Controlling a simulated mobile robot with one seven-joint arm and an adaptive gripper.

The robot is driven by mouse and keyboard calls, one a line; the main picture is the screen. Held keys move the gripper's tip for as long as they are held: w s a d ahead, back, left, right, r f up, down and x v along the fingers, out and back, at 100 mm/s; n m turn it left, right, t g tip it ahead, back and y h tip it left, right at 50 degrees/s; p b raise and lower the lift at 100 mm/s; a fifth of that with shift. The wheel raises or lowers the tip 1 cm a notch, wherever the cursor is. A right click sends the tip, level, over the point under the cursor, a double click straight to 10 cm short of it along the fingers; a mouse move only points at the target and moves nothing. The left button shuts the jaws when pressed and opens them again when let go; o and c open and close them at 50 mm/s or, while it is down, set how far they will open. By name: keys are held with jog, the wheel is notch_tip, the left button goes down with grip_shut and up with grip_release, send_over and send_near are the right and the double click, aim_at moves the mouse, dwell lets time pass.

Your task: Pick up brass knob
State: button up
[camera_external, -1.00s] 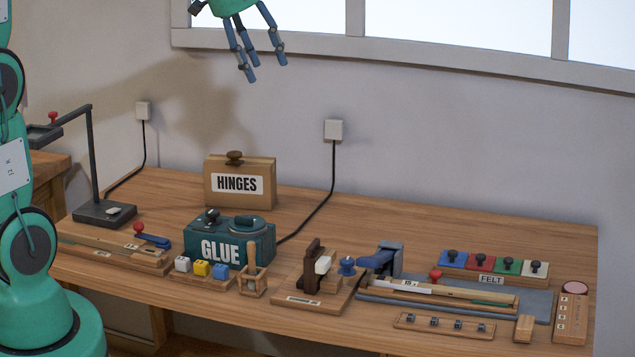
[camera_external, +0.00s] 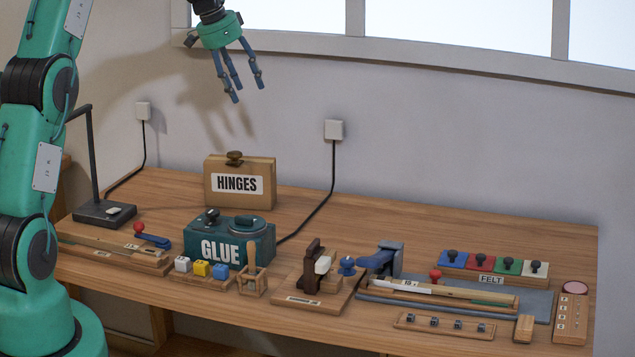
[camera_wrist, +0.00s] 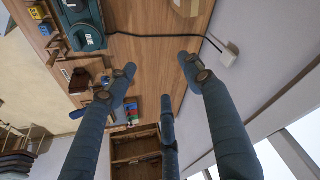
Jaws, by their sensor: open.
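A brown, brass-like knob (camera_external: 235,157) sits on top of the tan box labelled HINGES (camera_external: 240,184), at the back of the workbench. My gripper (camera_external: 248,92) is open and empty. It hangs in the air above the HINGES box, its fingers pointing down and apart from the knob. In the wrist view my gripper's spread fingers (camera_wrist: 157,68) frame bare bench. Part of a tan round-edged shape, probably the HINGES box, shows at the top edge there; I cannot make out the knob in that view.
A teal GLUE box (camera_external: 229,240) stands in front of the HINGES box. A dark lamp-like stand (camera_external: 104,212) is at left. Black cables run from wall outlets (camera_external: 333,130). Blocks, tools and felt pieces (camera_external: 490,264) fill the front and right. The back right bench is clear.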

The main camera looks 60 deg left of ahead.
jog(key=s+a+f, duration=0.3)
jog(key=a+f, duration=0.7)
jog(key=a, duration=0.5)
jog(key=shift+a+b, duration=0.2)
jog(key=shift+b, duration=0.15)
jog(key=shift+f, duration=0.15)
jog(key=b, duration=0.2)
send_over(232, 153)
jog(key=s, duration=0.2)
jog(key=shift+f, duration=3.9)
jog(key=shift+f, duration=0.15)
jog(key=shift+b+x, duration=0.55)
jog(key=shift+x, duration=1.95)
grip_shut()
